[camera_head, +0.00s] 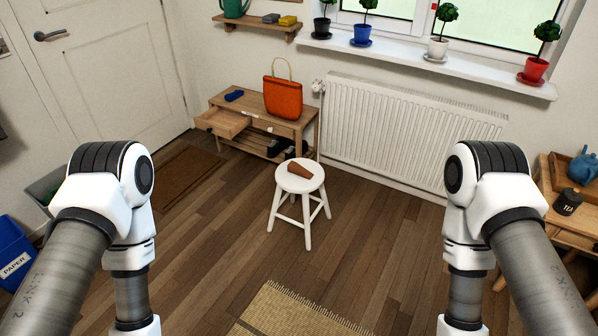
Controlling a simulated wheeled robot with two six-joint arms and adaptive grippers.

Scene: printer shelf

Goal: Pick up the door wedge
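A brown, tapered piece that looks like the door wedge (300,169) lies on the seat of a small white stool (298,186) near the middle of the room. Nothing touches it but the stool. My two arms come in at the left and right and bend down out of the bottom of the picture. Both grippers are out of view, so their state is hidden. The stool stands well ahead of my arms.
Behind the stool is a wooden bench (260,118) with an open drawer (222,122) and an orange bag (283,97). A radiator (400,130) lines the wall. A woven rug (290,312) lies in front. A side table (570,225) stands right. Wooden floor between is clear.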

